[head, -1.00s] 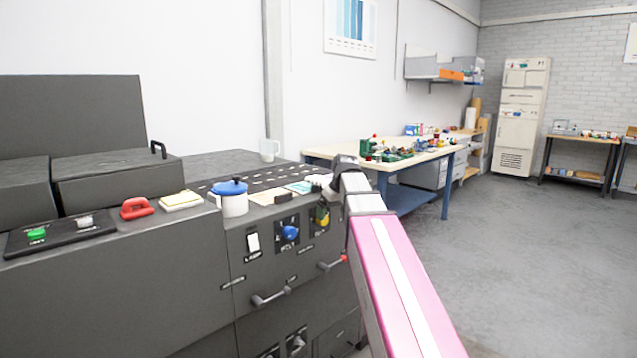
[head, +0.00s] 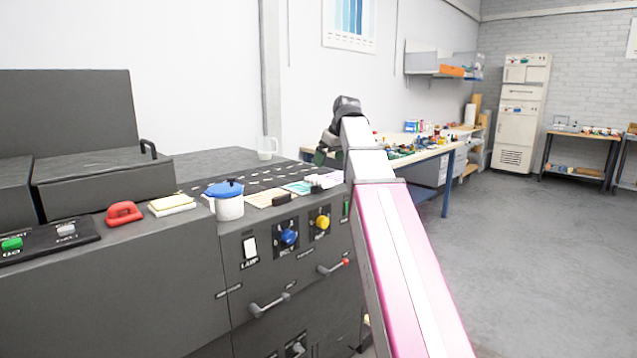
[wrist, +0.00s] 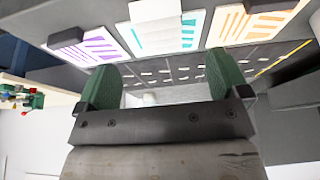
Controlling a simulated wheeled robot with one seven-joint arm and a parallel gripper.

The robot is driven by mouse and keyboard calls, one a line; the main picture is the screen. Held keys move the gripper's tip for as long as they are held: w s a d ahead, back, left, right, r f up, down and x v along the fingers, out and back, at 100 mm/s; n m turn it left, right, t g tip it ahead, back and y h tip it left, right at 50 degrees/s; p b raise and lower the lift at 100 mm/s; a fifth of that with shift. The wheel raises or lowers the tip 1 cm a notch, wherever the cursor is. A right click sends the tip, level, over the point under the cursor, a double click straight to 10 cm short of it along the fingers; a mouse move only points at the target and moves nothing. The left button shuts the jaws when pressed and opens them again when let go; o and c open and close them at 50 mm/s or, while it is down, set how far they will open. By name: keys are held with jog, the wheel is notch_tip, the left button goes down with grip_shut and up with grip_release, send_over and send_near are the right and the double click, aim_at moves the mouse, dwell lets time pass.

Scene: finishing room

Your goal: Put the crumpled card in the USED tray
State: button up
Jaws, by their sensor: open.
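I cannot make out a crumpled card or a tray marked USED in either view. My gripper (wrist: 160,75) is open, with its two green fingers wide apart and nothing seen between them. In the head view my gripper (head: 322,155) is partly hidden behind my wrist, above the far right end of the dark machine's top. In the wrist view a purple-printed sheet (wrist: 98,48), a teal-printed sheet (wrist: 175,38) and an orange-printed sheet (wrist: 232,30) lie in a row beyond the fingertips. A white object (wrist: 155,9) sits at the teal sheet; its kind is unclear.
A cluttered workbench (head: 438,158) stands behind. Open floor (head: 530,260) lies to the right.

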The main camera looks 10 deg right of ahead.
aim_at(323, 179)
jog(key=x, duration=0.8)
jog(key=shift+d+f, duration=0.1)
jog(key=shift+c, duration=0.3)
jog(key=c, duration=1)
